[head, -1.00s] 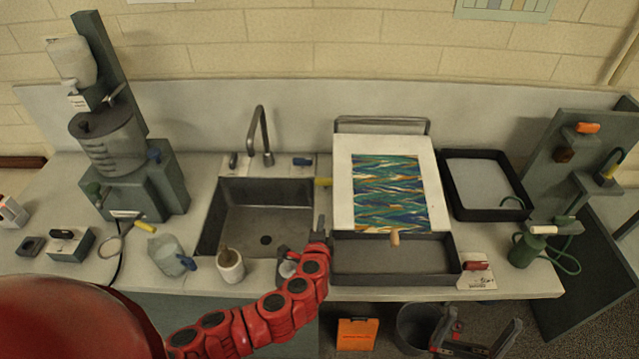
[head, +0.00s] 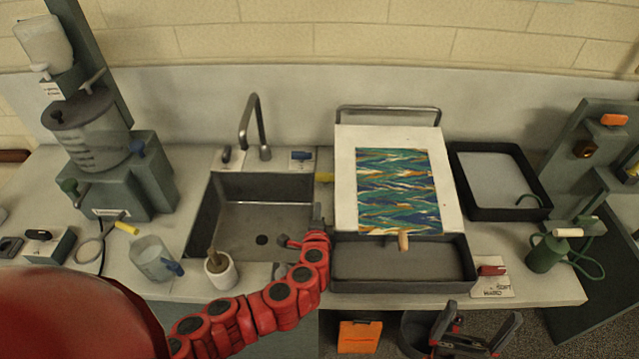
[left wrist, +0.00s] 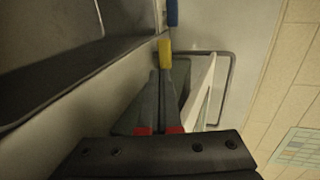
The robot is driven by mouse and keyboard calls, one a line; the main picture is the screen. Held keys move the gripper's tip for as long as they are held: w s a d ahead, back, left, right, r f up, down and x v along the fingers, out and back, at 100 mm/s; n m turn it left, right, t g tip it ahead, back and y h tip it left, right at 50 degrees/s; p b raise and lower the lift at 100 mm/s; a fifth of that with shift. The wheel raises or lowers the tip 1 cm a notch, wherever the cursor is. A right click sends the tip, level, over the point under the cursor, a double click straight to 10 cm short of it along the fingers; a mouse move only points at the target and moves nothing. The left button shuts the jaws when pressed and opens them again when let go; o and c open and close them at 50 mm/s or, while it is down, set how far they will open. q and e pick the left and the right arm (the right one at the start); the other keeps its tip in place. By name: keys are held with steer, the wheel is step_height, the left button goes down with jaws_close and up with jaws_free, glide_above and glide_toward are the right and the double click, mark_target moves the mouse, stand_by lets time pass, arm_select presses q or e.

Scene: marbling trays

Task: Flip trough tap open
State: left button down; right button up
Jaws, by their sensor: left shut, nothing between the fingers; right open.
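A small yellow lever (head: 324,177) sticks out at the back, between the sink and the marbling board. In the left wrist view the yellow lever (left wrist: 165,54) lies just past my fingertips; I cannot tell whether they touch it. My left gripper (head: 318,212) is shut and empty at the gap between the sink and the dark trough (head: 350,285). It fills the lower middle of the left wrist view (left wrist: 162,75). My right gripper (head: 476,328) is open and empty, low in front of the counter.
A white board (head: 345,190) with a marbled sheet stands behind the trough. A jug (head: 150,258) and white pot (head: 221,273) stand at the counter's front.

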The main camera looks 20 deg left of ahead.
arm_select(q)
steer(key=p, duration=0.2)
glide_toward(319, 178)
steer(key=shift+w+a+f, duration=0.1)
steer(key=shift+w+f, duration=0.7)
steer(key=shift+f, duration=0.05)
steer(key=shift+w+f, duration=0.2)
steer(key=shift+w, duration=0.1)
steer(key=shift+w+a, duration=0.3)
steer(key=shift+w, duration=0.5)
steer(key=shift+w+a+b, duration=0.2)
steer(key=shift+w+b, duration=0.1)
steer(key=shift+w, duration=0.25)
steer(key=shift+w+a+b, duration=0.15)
steer(key=shift+w+b, duration=0.1)
steer(key=shift+w, duration=0.35)
steer(key=shift+a, duration=0.15)
